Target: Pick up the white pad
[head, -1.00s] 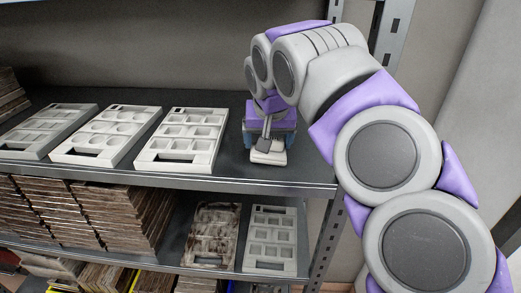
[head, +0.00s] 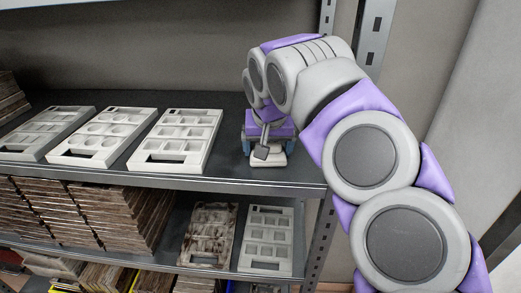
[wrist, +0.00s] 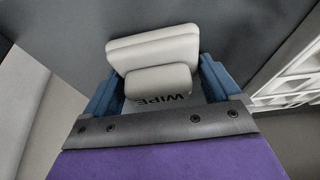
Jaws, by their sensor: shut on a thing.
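The white pad (head: 270,161) is at the right end of the upper shelf, near its front edge, partly hidden by my gripper. In the wrist view the pad (wrist: 150,50) is a pale block with a rounded grip piece on it. My gripper (head: 264,148) is above the pad, with its purple and blue body at the wrist. In the wrist view the blue fingers of my gripper (wrist: 157,82) stand on either side of the pad and are shut on it. I cannot tell whether the pad touches the shelf. The lettering WIPE shows beside the grip piece.
Three pale mould trays stand left of the pad; the nearest tray (head: 175,140) is close by. The shelf (head: 230,178) has a metal front edge. A metal upright (head: 372,40) stands to the right. Below are stacked brown slabs (head: 80,215), a stained tray (head: 208,235) and a pale tray (head: 266,240).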

